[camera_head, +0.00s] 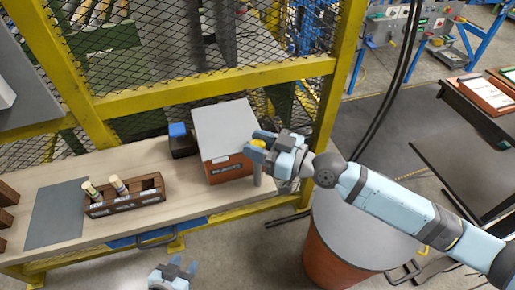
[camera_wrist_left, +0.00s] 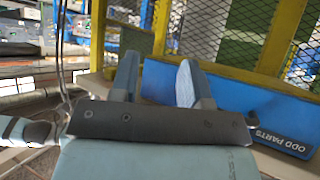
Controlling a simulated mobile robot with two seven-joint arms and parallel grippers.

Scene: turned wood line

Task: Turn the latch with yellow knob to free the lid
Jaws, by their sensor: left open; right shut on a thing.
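A box (camera_head: 228,168) with a reddish-brown body and a pale label stands on the bench, its flat grey lid (camera_head: 225,127) lying on top. The yellow knob (camera_head: 258,144) of the latch shows at the box's right side. My right gripper (camera_head: 262,143) is shut on the knob and its fingers hide part of it. The latch itself is mostly hidden, so I cannot tell how far it is turned. My left gripper (camera_head: 175,270) is open and empty in front of the bench. Its two spread fingers also show in the left wrist view (camera_wrist_left: 157,82).
A wooden rack (camera_head: 125,200) with two upright turned pieces stands left of the box, beside a grey mat (camera_head: 57,213). A small blue-topped block (camera_head: 180,140) is close to the box's left. A blue bin (camera_wrist_left: 235,105) marked ODD PARTS faces my left wrist. Yellow mesh fencing (camera_head: 210,88) stands behind.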

